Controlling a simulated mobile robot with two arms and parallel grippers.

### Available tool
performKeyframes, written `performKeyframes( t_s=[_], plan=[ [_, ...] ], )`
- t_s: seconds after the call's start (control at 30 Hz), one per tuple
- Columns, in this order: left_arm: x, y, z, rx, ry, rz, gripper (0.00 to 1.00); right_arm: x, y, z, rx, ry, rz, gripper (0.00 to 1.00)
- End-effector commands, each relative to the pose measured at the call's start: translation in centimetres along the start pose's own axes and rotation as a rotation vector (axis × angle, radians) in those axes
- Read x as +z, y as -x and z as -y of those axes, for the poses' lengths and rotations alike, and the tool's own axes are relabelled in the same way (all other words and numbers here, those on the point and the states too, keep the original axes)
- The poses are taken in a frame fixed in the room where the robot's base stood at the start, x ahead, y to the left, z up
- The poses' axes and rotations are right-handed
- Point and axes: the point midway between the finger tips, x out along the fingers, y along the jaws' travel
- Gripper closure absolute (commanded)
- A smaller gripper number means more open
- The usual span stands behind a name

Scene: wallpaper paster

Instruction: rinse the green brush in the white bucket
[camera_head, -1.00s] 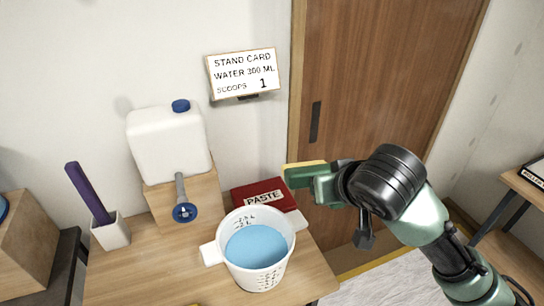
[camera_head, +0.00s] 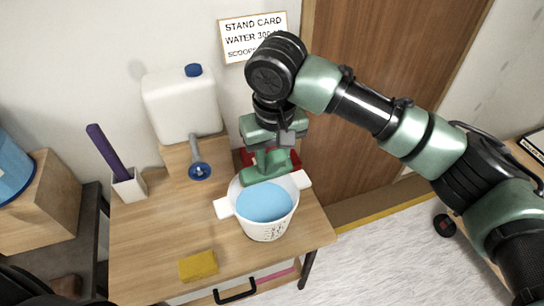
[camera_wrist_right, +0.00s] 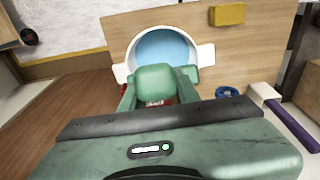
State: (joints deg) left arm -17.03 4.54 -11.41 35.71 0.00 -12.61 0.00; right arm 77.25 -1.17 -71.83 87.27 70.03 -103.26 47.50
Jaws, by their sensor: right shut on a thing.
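The white bucket (camera_head: 265,229) stands on the wooden table with blue water in it and a handle tab on each side. My right gripper (camera_head: 265,168) points down at the bucket's back rim, shut on the green brush. In the right wrist view the green brush (camera_wrist_right: 155,84) sits between the fingers, in front of the bucket (camera_wrist_right: 118,73) and overlapping its near rim. The brush's lower end is hidden, so I cannot tell whether it touches the water. My left gripper is not in view.
A purple stick (camera_head: 107,152) stands in a white holder (camera_head: 130,186). A yellow sponge (camera_head: 198,266) lies in front. The red paste box (camera_head: 294,160) is mostly hidden behind my gripper.

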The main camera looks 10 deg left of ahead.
Motion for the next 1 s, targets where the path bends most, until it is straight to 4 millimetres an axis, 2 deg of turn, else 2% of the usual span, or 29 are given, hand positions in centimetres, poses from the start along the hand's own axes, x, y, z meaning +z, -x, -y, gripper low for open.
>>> performKeyframes(
  t_s=[0.03,0.27,0.33,0.8,1.0],
  plan=[
    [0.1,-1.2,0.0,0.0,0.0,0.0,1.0,0.1,-1.2,0.0,0.001,0.0,-0.002,1.0],
    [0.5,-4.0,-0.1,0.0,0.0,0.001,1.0,0.4,-3.8,0.0,0.0,0.0,-0.001,1.0],
    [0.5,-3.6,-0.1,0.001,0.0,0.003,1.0,0.5,-4.2,0.0,-0.001,-0.001,0.0,1.0],
    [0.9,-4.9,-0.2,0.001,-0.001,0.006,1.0,1.1,-9.6,0.1,-0.002,0.0,0.0,1.0],
    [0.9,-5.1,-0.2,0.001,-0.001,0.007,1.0,1.3,-10.6,0.1,-0.001,0.0,-0.001,1.0]
  ],
)
